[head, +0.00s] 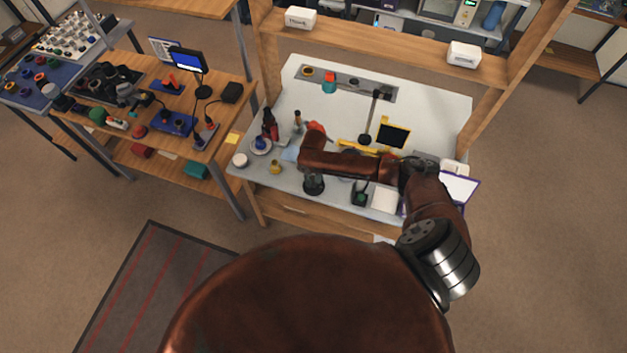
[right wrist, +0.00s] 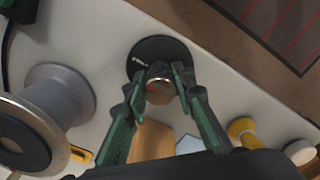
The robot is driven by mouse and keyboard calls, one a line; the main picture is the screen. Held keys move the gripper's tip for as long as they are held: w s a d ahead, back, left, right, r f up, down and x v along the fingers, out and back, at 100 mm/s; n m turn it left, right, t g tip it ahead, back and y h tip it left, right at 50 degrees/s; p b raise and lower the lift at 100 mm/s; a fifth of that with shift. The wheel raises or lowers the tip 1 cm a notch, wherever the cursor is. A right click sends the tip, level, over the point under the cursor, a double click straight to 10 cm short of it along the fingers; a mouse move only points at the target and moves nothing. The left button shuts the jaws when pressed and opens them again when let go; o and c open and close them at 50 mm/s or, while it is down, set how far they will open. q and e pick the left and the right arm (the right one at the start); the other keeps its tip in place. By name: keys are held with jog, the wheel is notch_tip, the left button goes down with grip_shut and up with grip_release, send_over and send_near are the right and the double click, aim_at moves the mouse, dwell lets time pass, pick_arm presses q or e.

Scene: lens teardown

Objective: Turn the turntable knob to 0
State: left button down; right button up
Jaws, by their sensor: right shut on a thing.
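In the right wrist view the turntable knob (right wrist: 160,92) is a small brass-rimmed round piece with a dark top and a red mark. It sits at the edge of a black disc (right wrist: 150,50) with small white marking. My right gripper (right wrist: 160,88) has its two dark fingertips on either side of the knob and is shut on it. In the head view my right gripper (head: 313,188) points down near the workbench's front edge, and hides the knob there. The red mark's reading is too small to tell. My left gripper is not in view.
In the wrist view a grey spool-shaped part (right wrist: 60,92) stands left of the fingers. A wooden block (right wrist: 151,140) and a yellow piece (right wrist: 241,128) are near. The white workbench (head: 437,115) has tools and a yellow-framed dark panel (head: 393,133). A cluttered side table stands left.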

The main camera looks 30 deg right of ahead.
grip_shut()
jog(key=n+p, duration=0.2)
jog(key=n, duration=0.1)
jog(key=shift+r+n, duration=0.1)
jog(key=shift+n, duration=0.2)
jog(key=n+p, duration=0.2)
jog(key=n, duration=0.7)
jog(key=shift+p, duration=0.3)
jog(key=n, duration=0.5)
jog(key=shift+n, duration=0.3)
jog(key=o, duration=1)
grip_release()
jog(key=shift+o, duration=0.2)
